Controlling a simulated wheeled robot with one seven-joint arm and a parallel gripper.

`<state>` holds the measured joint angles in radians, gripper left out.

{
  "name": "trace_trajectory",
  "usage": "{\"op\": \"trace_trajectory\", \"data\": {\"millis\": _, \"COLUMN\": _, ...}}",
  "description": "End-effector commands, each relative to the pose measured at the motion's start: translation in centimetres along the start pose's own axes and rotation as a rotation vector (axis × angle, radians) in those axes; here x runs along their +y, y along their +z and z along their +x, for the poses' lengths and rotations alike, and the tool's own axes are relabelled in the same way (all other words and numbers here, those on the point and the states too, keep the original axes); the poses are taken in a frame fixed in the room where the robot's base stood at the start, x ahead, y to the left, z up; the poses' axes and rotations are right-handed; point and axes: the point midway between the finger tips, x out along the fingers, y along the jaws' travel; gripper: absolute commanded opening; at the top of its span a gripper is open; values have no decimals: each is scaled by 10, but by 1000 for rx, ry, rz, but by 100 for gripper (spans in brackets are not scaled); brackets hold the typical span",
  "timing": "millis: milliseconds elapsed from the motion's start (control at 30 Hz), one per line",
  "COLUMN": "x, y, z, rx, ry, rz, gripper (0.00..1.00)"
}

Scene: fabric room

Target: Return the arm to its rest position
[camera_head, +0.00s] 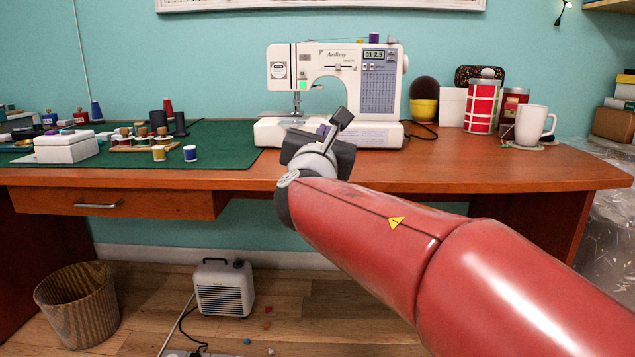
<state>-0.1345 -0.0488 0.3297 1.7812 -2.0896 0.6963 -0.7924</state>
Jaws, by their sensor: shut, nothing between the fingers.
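My red arm reaches in from the lower right of the head view toward the table. My gripper (338,120) is at its far end, in front of the white sewing machine (372,95). The fingers are small and partly hidden by the wrist, and they look shut with nothing held. A bit of purple shows beside the fingers; I cannot tell what it is. The gripper stands over the front part of the wooden table (450,170); I cannot tell its exact height above the top.
A green mat (225,150) with several thread spools and a white box (67,147) lies at left. A white mug (533,125) and a red-white canister (481,107) stand at right. Below are a drawer (115,203), a basket (80,305) and a white heater (223,288).

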Motion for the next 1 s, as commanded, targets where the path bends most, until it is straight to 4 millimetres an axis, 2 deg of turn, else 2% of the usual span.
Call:
{"op": "trace_trajectory", "data": {"millis": 267, "x": -51, "y": -5, "z": -19, "rx": 51, "ry": -152, "rz": 213, "gripper": 0}}
{"op": "trace_trajectory", "data": {"millis": 467, "x": -108, "y": -17, "z": -48, "rx": 92, "ry": -338, "rz": 467, "gripper": 0}}
{"op": "trace_trajectory", "data": {"millis": 567, "x": -145, "y": -29, "z": -74, "rx": 108, "ry": -473, "rz": 652, "gripper": 0}}
{"op": "trace_trajectory", "data": {"millis": 667, "x": -188, "y": -49, "z": -113, "rx": 113, "ry": -658, "rz": 901, "gripper": 0}}
{"op": "trace_trajectory", "data": {"millis": 700, "x": -204, "y": -59, "z": -132, "rx": 112, "ry": -740, "rz": 1013, "gripper": 0}}
{"op": "trace_trajectory", "data": {"millis": 800, "x": -235, "y": -87, "z": -180, "rx": 94, "ry": -949, "rz": 1296, "gripper": 0}}
{"op": "trace_trajectory", "data": {"millis": 900, "x": -252, "y": -115, "z": -226, "rx": 66, "ry": -1146, "rz": 1561, "gripper": 0}}
{"op": "trace_trajectory", "data": {"millis": 1000, "x": -257, "y": -138, "z": -264, "rx": 35, "ry": -1315, "rz": 1783, "gripper": 0}}
